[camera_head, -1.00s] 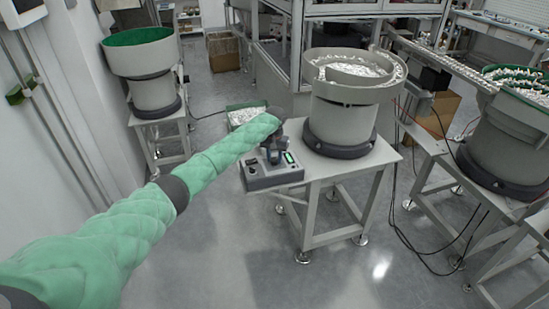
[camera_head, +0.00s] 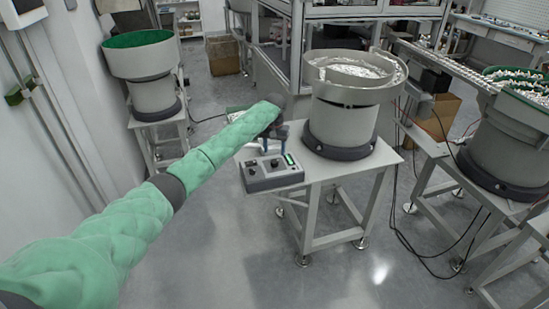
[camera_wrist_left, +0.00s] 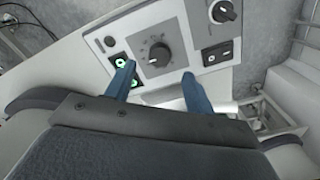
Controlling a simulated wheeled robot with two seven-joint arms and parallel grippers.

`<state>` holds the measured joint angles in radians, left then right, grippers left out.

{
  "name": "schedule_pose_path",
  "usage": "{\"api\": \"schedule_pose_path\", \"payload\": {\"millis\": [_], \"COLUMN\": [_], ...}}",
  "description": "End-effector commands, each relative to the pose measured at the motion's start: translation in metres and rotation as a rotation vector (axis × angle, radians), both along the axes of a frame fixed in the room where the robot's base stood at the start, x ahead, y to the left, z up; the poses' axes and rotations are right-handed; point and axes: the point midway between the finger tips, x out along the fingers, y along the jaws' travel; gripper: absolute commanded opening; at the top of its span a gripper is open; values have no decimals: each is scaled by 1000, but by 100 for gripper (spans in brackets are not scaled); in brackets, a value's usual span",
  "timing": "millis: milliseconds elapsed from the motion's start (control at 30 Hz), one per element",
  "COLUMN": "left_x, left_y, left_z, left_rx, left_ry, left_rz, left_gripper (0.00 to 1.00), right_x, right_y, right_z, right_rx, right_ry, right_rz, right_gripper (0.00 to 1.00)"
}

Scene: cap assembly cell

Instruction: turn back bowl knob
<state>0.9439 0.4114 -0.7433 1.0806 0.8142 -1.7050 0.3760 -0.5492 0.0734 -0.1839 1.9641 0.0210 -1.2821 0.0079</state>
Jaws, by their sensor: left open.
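A grey control box (camera_head: 272,176) sits at the left edge of the table that holds the middle bowl feeder (camera_head: 343,100). In the left wrist view its light panel carries a large black dial knob (camera_wrist_left: 160,54) with scale marks, and a second black knob (camera_wrist_left: 223,12) near the top. My left gripper (camera_wrist_left: 158,76) is open, with its two blue fingertips apart on either side below the dial knob. The knob is in clear view and no finger is seen gripping it. In the head view the left gripper (camera_head: 273,147) is just above the box. My right gripper is not in view.
Green-lit switches (camera_wrist_left: 118,62) and a black rocker switch (camera_wrist_left: 217,54) flank the dial knob. Another feeder (camera_head: 152,85) stands at the left and one (camera_head: 505,140) at the right. A cardboard box (camera_head: 223,54) stands behind. The floor in front is clear.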

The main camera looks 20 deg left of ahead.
Motion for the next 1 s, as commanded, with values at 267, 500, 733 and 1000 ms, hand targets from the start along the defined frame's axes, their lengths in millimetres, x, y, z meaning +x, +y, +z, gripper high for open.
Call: {"api": "schedule_pose_path", "payload": {"millis": [267, 500, 733, 1000], "left_x": [0, 0, 2, 30], "left_y": [0, 0, -1, -9], "left_z": [21, 23, 23, 53], "left_rx": [-1, -1, -4, 80], "left_ry": [-1, 0, -10, -210], "left_rz": [0, 0, -37, -193], "left_gripper": [54, 54, 54, 54], "right_x": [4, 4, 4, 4], "right_y": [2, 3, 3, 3], "right_z": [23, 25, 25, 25], "right_rx": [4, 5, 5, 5], "right_ry": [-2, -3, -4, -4], "right_rz": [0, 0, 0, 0], "right_gripper": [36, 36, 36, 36]}}
